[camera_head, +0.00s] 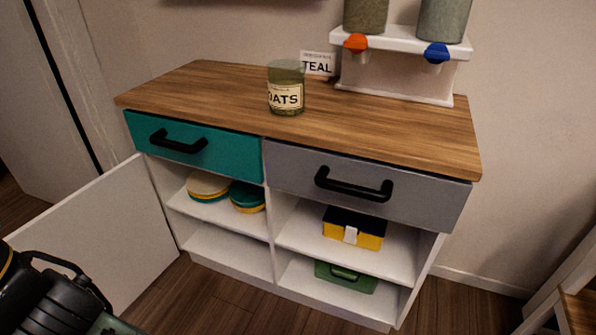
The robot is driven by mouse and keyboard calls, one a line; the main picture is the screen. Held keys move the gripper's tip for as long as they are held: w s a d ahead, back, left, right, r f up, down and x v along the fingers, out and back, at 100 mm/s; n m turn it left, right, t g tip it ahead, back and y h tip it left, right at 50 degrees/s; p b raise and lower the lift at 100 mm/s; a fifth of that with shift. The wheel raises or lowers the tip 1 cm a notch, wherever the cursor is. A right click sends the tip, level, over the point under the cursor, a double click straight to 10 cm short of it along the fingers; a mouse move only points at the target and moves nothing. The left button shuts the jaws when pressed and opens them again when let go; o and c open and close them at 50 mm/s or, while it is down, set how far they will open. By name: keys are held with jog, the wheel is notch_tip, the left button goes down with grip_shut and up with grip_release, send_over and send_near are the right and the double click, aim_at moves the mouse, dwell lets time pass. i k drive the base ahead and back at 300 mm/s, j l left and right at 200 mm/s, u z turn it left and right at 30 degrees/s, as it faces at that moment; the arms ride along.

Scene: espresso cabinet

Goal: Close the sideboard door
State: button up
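The sideboard (290,130) has a wooden top, a teal drawer front on the left and a grey one on the right. Both drawers look shut. Its white door (95,235) stands wide open at the left side, swung out toward the lower left, so the shelves behind it are exposed. Black parts of my arm and what looks like my gripper body (60,300) show at the lower left corner, in front of the door's lower left part in the picture. The fingertips are not clearly visible, and I cannot tell whether they touch the door.
Round teal-and-yellow containers (208,187) sit on the left shelf. A yellow box (354,229) and a green case (345,277) sit on the right shelves. An oats jar (286,88) and a TEAL sign (318,64) stand on top beside a dispenser rack (395,85). Wooden furniture (575,310) stands lower right.

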aim_at(114, 228)
jog(key=k+j+u, duration=0.1)
jog(key=j+u, duration=0.2)
jog(key=j, duration=0.4)
jog(key=j+u, duration=0.3)
jog(key=j, duration=0.45)
jog(key=k, duration=0.05)
